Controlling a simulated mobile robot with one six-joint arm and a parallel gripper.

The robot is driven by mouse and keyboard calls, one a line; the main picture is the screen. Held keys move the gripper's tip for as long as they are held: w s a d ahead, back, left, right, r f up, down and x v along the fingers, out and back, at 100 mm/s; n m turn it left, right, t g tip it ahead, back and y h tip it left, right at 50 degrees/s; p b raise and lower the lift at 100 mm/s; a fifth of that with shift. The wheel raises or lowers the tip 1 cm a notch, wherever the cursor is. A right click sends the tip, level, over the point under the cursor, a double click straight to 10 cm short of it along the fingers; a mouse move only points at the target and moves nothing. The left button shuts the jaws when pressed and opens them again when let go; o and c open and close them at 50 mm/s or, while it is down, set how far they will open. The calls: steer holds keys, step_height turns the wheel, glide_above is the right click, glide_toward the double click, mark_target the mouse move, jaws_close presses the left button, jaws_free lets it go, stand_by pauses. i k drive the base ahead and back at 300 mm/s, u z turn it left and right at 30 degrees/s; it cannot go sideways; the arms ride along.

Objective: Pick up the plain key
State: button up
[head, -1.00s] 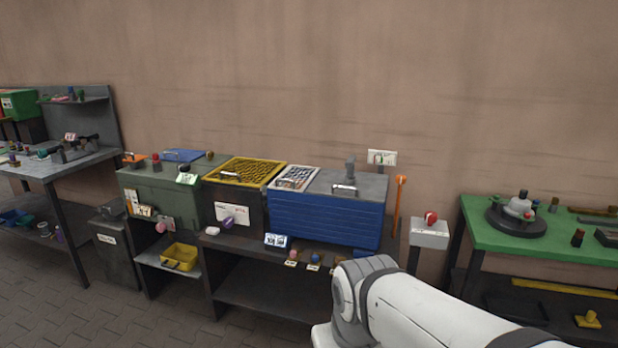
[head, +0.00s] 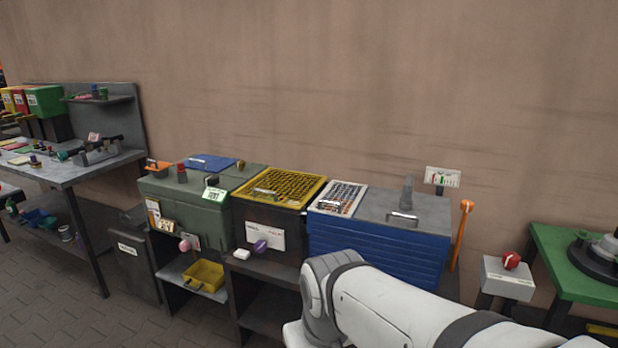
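I cannot make out a plain key in the head view. My white arm (head: 400,308) reaches in from the lower right, in front of the blue drawer chest (head: 375,245). My gripper is outside the picture, so its fingers and anything in them cannot be seen. The arm hides the shelf edge below the blue chest.
A green chest (head: 187,215), a dark box with a yellow grid top (head: 248,212) and the blue chest stand in a row against the wall. A yellow bin (head: 204,276) sits lower. A grey workbench (head: 68,172) is left, a green table (head: 570,250) right. Paved floor (head: 75,320) shows lower left.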

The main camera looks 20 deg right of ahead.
mark_target(406, 203)
steer(key=z, duration=0.2)
steer(key=i, duration=1.45)
steer(key=z, duration=0.85)
steer(key=i, duration=0.4)
steer(key=z, duration=0.2)
steer(key=k, duration=0.8)
steer(key=z, duration=0.2)
steer(key=i, duration=0.8)
steer(key=u, duration=0.05)
